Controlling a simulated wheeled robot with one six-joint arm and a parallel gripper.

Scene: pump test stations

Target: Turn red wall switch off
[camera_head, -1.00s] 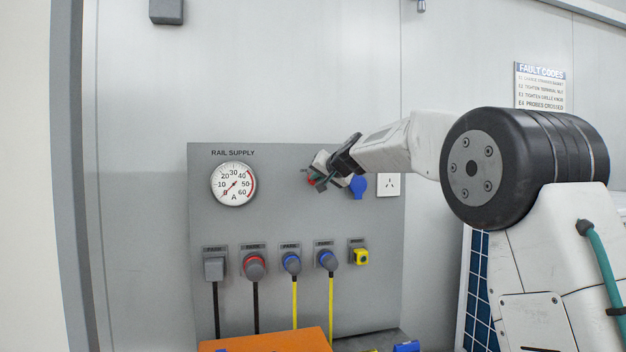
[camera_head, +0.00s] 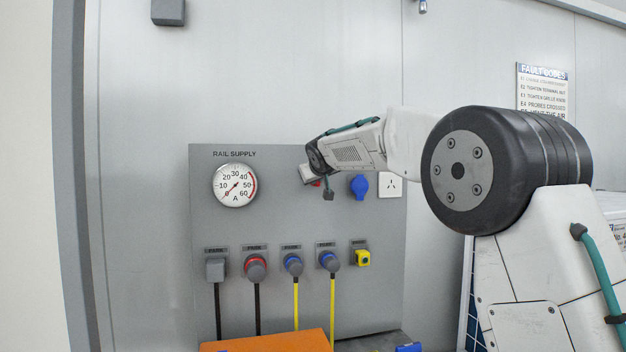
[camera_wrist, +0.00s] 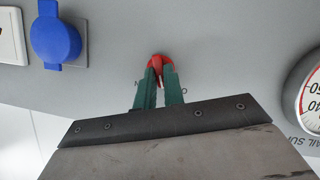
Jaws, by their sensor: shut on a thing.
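The red wall switch (camera_wrist: 161,66) shows in the wrist view between the tips of two green fingers. My gripper (camera_wrist: 160,80) is shut on its red handle. Dark letters stand on the panel on both sides of it, partly hidden by the fingers. In the head view a bit of the red switch (camera_head: 316,183) shows under my wrist, which hides most of it. My gripper (camera_head: 328,193) is there at the panel, left of the blue socket. The handle's exact angle is hard to tell.
A blue capped socket (camera_head: 360,186) and a white outlet (camera_head: 390,185) sit right of the switch. A round gauge (camera_head: 234,185) is to the left. Several plugs with cables line the lower panel (camera_head: 290,225). An orange box (camera_head: 270,342) stands below.

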